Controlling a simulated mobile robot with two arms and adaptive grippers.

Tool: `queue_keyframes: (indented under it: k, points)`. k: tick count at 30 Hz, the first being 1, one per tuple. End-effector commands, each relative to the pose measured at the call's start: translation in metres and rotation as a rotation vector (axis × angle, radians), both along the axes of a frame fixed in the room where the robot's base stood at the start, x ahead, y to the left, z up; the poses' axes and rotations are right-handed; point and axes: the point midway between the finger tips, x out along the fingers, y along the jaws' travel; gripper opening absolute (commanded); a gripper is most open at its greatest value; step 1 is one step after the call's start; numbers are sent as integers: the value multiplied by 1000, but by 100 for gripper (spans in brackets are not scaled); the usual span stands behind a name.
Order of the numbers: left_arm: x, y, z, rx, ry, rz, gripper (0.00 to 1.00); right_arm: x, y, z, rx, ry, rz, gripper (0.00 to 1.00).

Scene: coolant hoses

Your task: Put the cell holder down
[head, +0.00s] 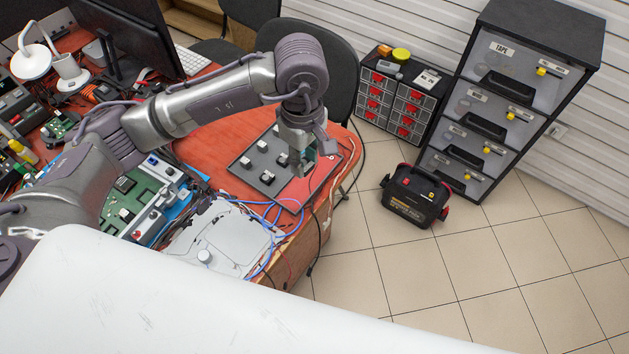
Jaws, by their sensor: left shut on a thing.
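My left gripper (299,164) reaches down over the right end of the red workbench, at the right side of a dark grey plate. It is shut on the cell holder, which is small and mostly hidden by the fingers in this view. I cannot tell whether the cell holder touches the surface below. The dark grey plate (243,162) lies on the bench with several small black-and-white blocks on it. My right gripper is not in view.
Blue and red wires (268,212) run along the bench's front edge beside a whitish panel (215,240). A green circuit board (135,197) lies left. A dark chair (335,62) stands behind. Drawer units (398,100) and a black power pack (415,195) stand on the floor right.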

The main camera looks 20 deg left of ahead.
Motion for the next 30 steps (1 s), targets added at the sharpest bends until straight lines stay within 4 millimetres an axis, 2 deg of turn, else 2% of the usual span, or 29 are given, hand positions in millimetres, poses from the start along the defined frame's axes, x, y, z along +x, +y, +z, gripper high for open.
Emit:
queue_keyframes:
  k: [1, 7, 12, 15, 19, 22, 26, 30]
  points:
    - [6, -11, -6, -3, 5, 142, 0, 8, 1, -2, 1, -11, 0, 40]
    - [26, -47, -24, -1, 5, 775, 0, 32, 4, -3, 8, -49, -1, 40]
    - [35, -73, -38, 0, 4, 1237, 0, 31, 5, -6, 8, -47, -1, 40]
    - [38, -83, -43, 0, 2, 1433, 0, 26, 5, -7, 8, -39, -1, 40]
    - [40, -91, -47, 1, 0, 1586, 0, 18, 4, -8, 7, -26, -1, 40]
    - [41, -88, -51, 2, 0, 1636, 0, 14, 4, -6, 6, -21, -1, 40]
    - [47, -66, -63, 6, -1, 1651, 0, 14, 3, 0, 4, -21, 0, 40]
    - [57, -35, -82, 7, 1, 1650, 0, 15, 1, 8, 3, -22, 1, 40]
